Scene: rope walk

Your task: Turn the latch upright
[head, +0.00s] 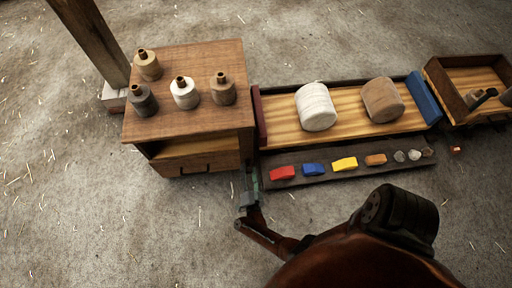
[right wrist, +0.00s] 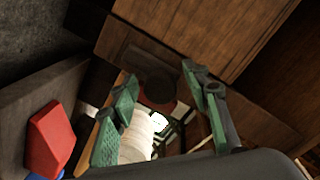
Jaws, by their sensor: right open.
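My right gripper (head: 250,186) is low at the front right corner of the wooden cabinet (head: 196,126), beside the left end of the tray. In the right wrist view its two green-padded fingers (right wrist: 160,76) are apart. Between and beyond them is a dark bar with a rounded end (right wrist: 158,87), close to the cabinet's wood; it may be the latch. Its exact angle and whether a finger touches it cannot be told. In the head view I cannot make out the latch; the gripper may cover it. My left gripper is not in view.
Several bottles (head: 184,93) stand on the cabinet top. The tray (head: 277,112) holds a white roll (head: 316,107) and a brown roll (head: 382,100). A dark strip in front bears a red block (head: 282,173) and other small pieces. Floor at front left is clear.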

